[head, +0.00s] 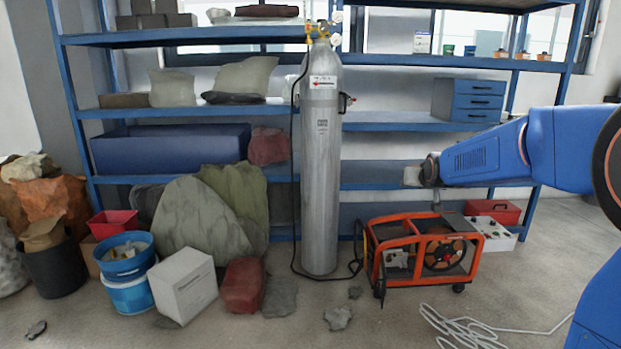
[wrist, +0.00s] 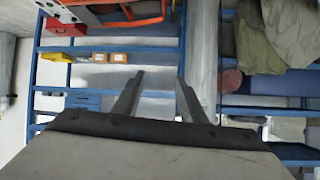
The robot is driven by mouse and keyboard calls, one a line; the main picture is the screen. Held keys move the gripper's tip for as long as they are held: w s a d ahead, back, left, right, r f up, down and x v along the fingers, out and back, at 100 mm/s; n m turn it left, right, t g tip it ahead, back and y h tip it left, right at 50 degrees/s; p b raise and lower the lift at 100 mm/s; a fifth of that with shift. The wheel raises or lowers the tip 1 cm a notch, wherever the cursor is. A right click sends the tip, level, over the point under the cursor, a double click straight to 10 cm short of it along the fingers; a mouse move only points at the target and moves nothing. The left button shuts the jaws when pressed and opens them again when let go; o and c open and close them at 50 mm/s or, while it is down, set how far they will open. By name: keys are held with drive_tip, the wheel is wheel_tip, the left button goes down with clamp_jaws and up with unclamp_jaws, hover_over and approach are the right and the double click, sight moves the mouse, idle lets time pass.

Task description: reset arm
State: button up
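My blue arm enters from the right side of the head view and stretches left, roughly level, above the orange-framed machine. Its end, my gripper (head: 411,177), is small and partly hidden by the wrist there. In the wrist view the two grey fingers of my gripper (wrist: 160,75) stand apart with nothing between them. The gripper touches nothing that I can see.
A tall grey gas cylinder (head: 322,160) stands left of my gripper, before a blue shelf rack (head: 400,127). The orange-framed machine (head: 420,250) is on the floor below. A white cable (head: 465,327) lies in front. Buckets (head: 128,290), a white box (head: 183,285) and sacks crowd the left.

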drive_tip(key=s+a+f+g, duration=0.1)
drive_tip(key=s+f, duration=0.3)
drive_tip(key=s, duration=1.3)
drive_tip(key=s+a+f+n+g, duration=0.1)
drive_tip(key=s+f+g, duration=0.3)
drive_tip(key=s, duration=1.3)
drive_tip(key=s+a+f+g, duration=0.2)
drive_tip(key=s+f, duration=0.2)
drive_tip(key=s, duration=1.4)
drive_tip(key=shift+f+n+y, duration=0.25)
drive_tip(key=shift+n+y, duration=0.05)
drive_tip(key=shift+w, duration=0.1)
